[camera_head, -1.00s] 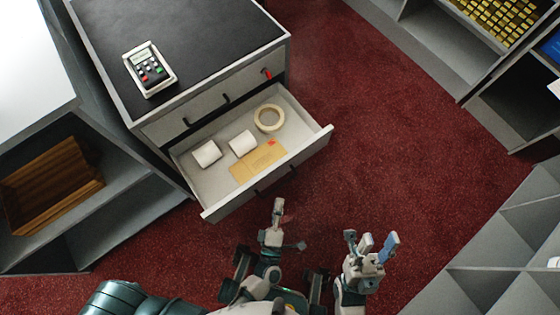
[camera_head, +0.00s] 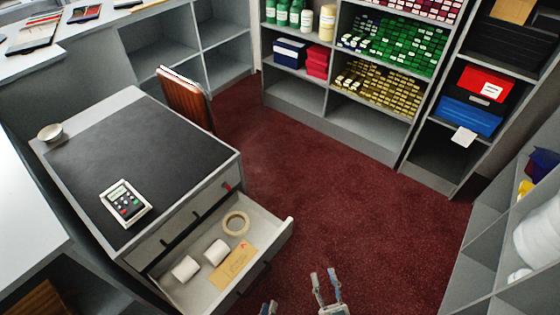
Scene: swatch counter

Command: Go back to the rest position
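My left gripper (camera_head: 268,307) shows only its tips at the bottom edge, in front of the open drawer. The frame cuts it off, so its opening cannot be judged. My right gripper (camera_head: 324,280) is at the bottom, right of the drawer, over the red carpet. Its two fingers stand apart with nothing between them. The open drawer (camera_head: 283,243) holds two white rolls (camera_head: 186,268) (camera_head: 216,252), a ring of tan tape (camera_head: 236,223) and a tan envelope (camera_head: 234,265). Both grippers are apart from the drawer.
The drawer cabinet's dark top (camera_head: 125,150) carries a calculator (camera_head: 124,203) and a small round dish (camera_head: 50,132). Shelves (camera_head: 345,115) with coloured boxes line the back; grey cubbies (camera_head: 480,255) stand at right. The carpet (camera_head: 335,190) between is clear.

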